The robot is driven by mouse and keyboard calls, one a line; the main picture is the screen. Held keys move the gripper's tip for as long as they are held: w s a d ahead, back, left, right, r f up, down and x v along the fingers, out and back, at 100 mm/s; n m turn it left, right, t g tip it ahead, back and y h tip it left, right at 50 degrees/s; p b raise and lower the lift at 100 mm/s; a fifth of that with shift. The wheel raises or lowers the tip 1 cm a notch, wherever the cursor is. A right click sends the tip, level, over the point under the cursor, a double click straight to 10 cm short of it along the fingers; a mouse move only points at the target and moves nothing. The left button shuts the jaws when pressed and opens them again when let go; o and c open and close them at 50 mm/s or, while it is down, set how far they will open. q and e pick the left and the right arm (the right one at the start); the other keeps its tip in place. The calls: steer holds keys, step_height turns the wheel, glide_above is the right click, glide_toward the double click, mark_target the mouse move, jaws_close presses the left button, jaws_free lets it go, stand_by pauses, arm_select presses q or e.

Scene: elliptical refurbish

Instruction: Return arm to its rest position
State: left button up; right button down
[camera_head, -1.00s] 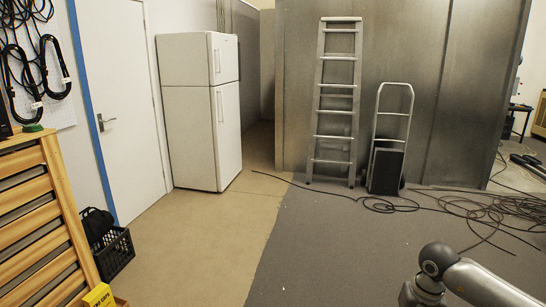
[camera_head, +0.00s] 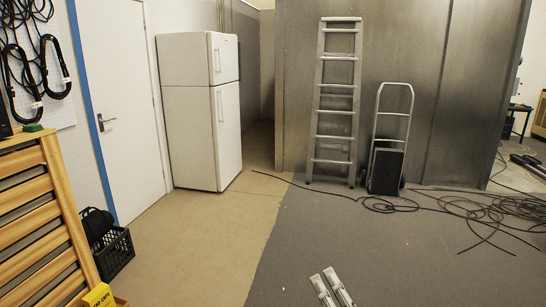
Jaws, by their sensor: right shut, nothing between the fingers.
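My right gripper (camera_head: 324,276) shows at the bottom edge, a little right of the middle. Only its two silver fingers are in view, pointing up and slightly left over the grey floor. It is shut with nothing held. The rest of my right arm is below the frame. My left arm and gripper are not in view.
Black cables (camera_head: 482,210) lie on the grey floor at right. A ladder (camera_head: 335,110) and a hand truck (camera_head: 387,165) lean against the metal wall. A white fridge (camera_head: 200,120) stands left. A wooden slatted unit (camera_head: 40,220) and black crate (camera_head: 113,253) are at left. The middle floor is clear.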

steer(key=s+d+f+m+g+h, duration=0.4)
steer(key=s+d+f+m, duration=0.1)
steer(key=f+m, duration=0.35)
steer(key=s+d+f+m+g+h, duration=0.4)
steer(key=s+d+f+m, duration=0.1)
steer(key=f+m, duration=0.35)
steer(key=s+f+m+g+y, duration=0.1)
steer(key=s+f+m+g, duration=0.3)
steer(key=s, duration=0.4)
steer(key=s+f+m+g+y, duration=0.1)
steer(key=s+f+m+g, duration=0.25)
steer(key=s, duration=0.45)
step_height(320, 180, down, 26)
steer(key=s+g, duration=0.2)
steer(key=s+d+f, duration=0.2)
steer(key=s+f, duration=1.4)
steer(key=s, duration=0.1)
steer(key=shift+s+d+f+g+h, duration=0.2)
steer(key=shift+d+f+g+h, duration=0.1)
steer(key=shift+d+f+g, duration=0.1)
